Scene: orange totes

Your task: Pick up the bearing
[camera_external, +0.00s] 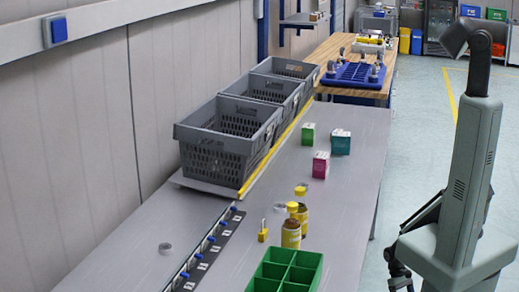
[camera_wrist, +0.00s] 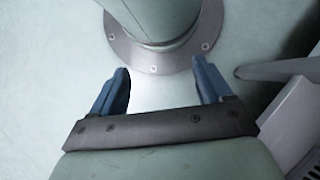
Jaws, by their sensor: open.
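A small grey ring, which looks like the bearing (camera_external: 166,248), lies flat on the grey table (camera_external: 125,262) at the lower left in the external view, left of a black strip with blue pieces. My gripper (camera_wrist: 160,68) shows in the wrist view with two blue fingers spread apart and nothing between them. It points toward a pale green round column with a bolted metal ring. The bearing is not in the wrist view. My gripper cannot be made out in the external view.
Grey crates (camera_external: 225,138) stand along the wall. The table around the bearing is clear, apart from the black strip (camera_external: 208,252).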

